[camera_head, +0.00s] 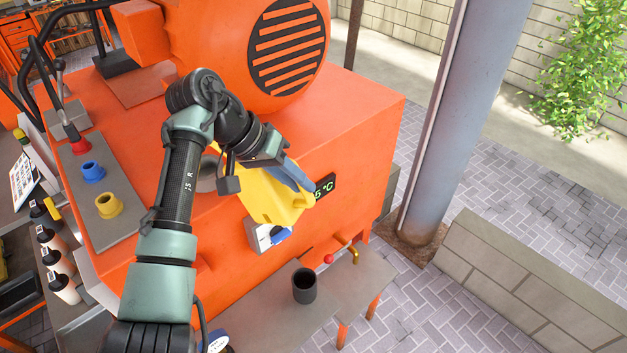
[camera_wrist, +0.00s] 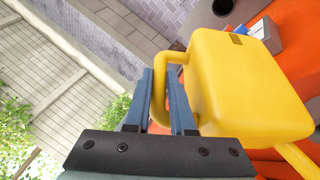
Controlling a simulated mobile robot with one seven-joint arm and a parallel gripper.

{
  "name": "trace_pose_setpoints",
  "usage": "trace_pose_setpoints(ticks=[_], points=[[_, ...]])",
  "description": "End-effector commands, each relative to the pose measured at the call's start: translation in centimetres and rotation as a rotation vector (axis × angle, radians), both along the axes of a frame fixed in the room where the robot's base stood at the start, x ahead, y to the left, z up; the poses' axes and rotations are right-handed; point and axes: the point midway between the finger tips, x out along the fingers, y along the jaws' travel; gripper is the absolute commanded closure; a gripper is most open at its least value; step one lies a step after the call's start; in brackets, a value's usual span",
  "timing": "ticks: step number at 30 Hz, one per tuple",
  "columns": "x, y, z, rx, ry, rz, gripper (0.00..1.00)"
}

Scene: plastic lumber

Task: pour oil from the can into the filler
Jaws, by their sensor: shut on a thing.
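The yellow oil can (camera_head: 268,197) hangs tilted from my gripper (camera_head: 291,174), beside the front of the orange machine. In the wrist view the blue fingers of my gripper (camera_wrist: 161,82) are shut on the handle of the can (camera_wrist: 245,85). The spout runs off the lower right corner there. A grey round fitting (camera_head: 206,176) on the machine, which looks like the filler, is partly hidden behind my arm. A bit of yellow, likely the spout, shows just above it. I cannot tell whether the spout is over its opening or whether oil flows.
The orange machine (camera_head: 354,108) fills the middle, with a temperature display (camera_head: 325,187) close to the can. A dark cup (camera_head: 304,287) stands on the grey bench below. Several bottles (camera_head: 60,262) stand at the left. A grey post (camera_head: 450,130) rises at the right.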

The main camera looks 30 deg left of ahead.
Motion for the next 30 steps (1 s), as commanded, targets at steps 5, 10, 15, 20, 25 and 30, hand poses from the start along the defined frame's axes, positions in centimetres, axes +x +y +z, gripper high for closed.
trace_pose_setpoints(ticks=[5,10,15,20,25,30], points=[[0.0,-0.5,0.3,0.010,-0.006,-0.002,1.00],[0.0,-2.3,0.5,0.023,-0.008,-0.004,1.00],[0.0,-4.1,0.6,0.042,-0.007,-0.004,1.00],[0.0,-5.9,0.8,0.056,-0.007,-0.002,1.00],[0.0,-7.8,0.9,0.072,-0.006,-0.002,1.00],[0.0,-9.4,-0.1,0.168,-0.007,-0.003,1.00]])
